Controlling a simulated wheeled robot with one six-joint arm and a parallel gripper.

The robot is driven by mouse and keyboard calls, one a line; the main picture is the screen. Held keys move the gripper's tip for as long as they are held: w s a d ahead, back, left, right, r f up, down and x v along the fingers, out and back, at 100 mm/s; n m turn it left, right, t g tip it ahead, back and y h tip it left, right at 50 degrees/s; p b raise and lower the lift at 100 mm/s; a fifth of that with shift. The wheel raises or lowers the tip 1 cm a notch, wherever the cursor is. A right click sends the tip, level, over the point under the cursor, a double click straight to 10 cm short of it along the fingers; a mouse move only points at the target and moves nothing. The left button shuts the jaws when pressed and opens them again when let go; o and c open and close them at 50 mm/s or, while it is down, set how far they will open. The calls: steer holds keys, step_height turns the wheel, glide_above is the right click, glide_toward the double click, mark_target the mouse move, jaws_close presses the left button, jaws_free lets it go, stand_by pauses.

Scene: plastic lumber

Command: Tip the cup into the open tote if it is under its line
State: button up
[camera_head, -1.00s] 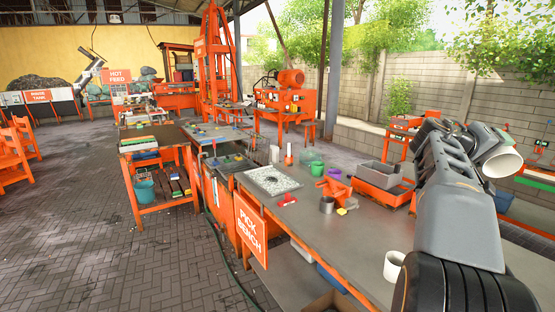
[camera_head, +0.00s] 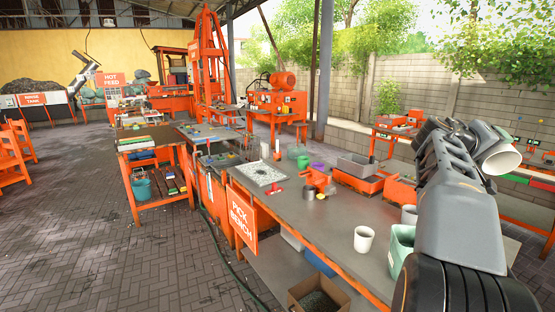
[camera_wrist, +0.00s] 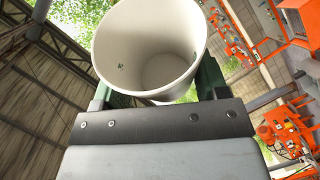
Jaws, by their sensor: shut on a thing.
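My gripper (camera_wrist: 158,90) is shut on a white cup (camera_wrist: 125,45), one dark green finger at each side of it. The wrist view looks into its mouth: mostly bare pale wall, with a few small dark green specks. No fill line shows there. The head view shows the held cup (camera_head: 505,160) tilted, high above the bench's right end; the fingers are hard to make out. A pale green open bin (camera_head: 398,249) stands on the bench below, partly hidden by my arm. I cannot tell which is the tote.
The pick bench (camera_head: 300,221) also bears a white cup (camera_head: 364,240), another pale cup (camera_head: 409,215) beside the green bin, and a metal cup (camera_head: 309,192). A cardboard box (camera_head: 318,294) of dark bits is below its front edge. Paved floor at left is free.

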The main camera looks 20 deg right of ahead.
steer(key=w+a+f+n+t+y+b, duration=0.1)
steer(key=w+a+f+n+t+y, duration=0.1)
steer(key=w+f+n+t, duration=0.4)
steer(key=w+a+f+n+t+y, duration=0.2)
steer(key=w+f+t, duration=0.25)
steer(key=w, duration=0.45)
steer(key=w+a+f+n+t+y+b, duration=0.25)
steer(key=w+a+f, duration=0.25)
steer(key=f, duration=0.3)
steer(key=w+a+f+n+t+y+b, duration=0.2)
steer(key=w+a+f+n+y+b, duration=0.15)
steer(key=w+a+f, duration=0.3)
steer(key=a+f+n+y+b, duration=0.2)
steer(key=a+f+b, duration=0.5)
steer(key=a+f, duration=0.7)
steer(key=a+f+n+t+y+b, duration=0.1)
steer(key=a+f+y+b, duration=0.3)
steer(key=a+f+b, duration=0.4)
steer(key=a+f, duration=0.3)
steer(key=f, duration=0.6)
steer(key=a+f+n, duration=0.1)
steer(key=a+f, duration=0.3)
steer(key=f, duration=0.6)
steer(key=shift+a, duration=0.15)
